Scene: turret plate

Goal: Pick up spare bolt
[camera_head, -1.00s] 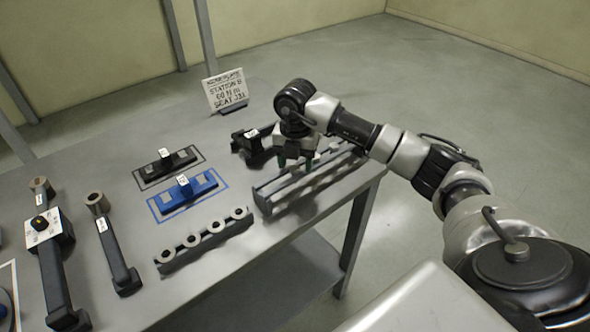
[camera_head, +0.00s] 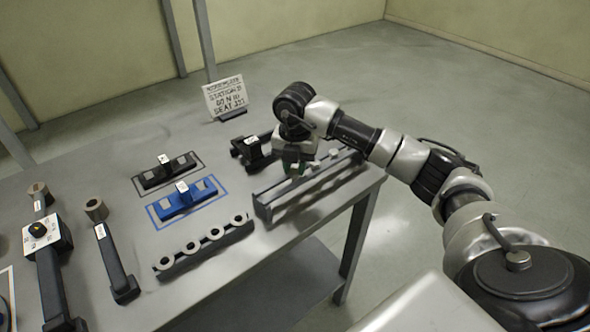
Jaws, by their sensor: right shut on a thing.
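My right gripper (camera_head: 299,171) points down over the long dark bolt rack (camera_head: 262,206) at the right end of the table. Its fingers are shut on a small, pale piece, which looks like a spare bolt; the fingers hide most of it. I cannot tell whether the bolt is clear of the rack. Another pale bolt head (camera_head: 335,153) shows at the rack's far end. My left gripper is not in view.
A strip with several grey rings (camera_head: 203,244) lies left of the rack. A blue fixture (camera_head: 183,202) and a black fixture (camera_head: 165,174) sit in outlined areas behind it. Wrench-like tools (camera_head: 117,266) lie at left. A sign (camera_head: 227,98) stands at the back.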

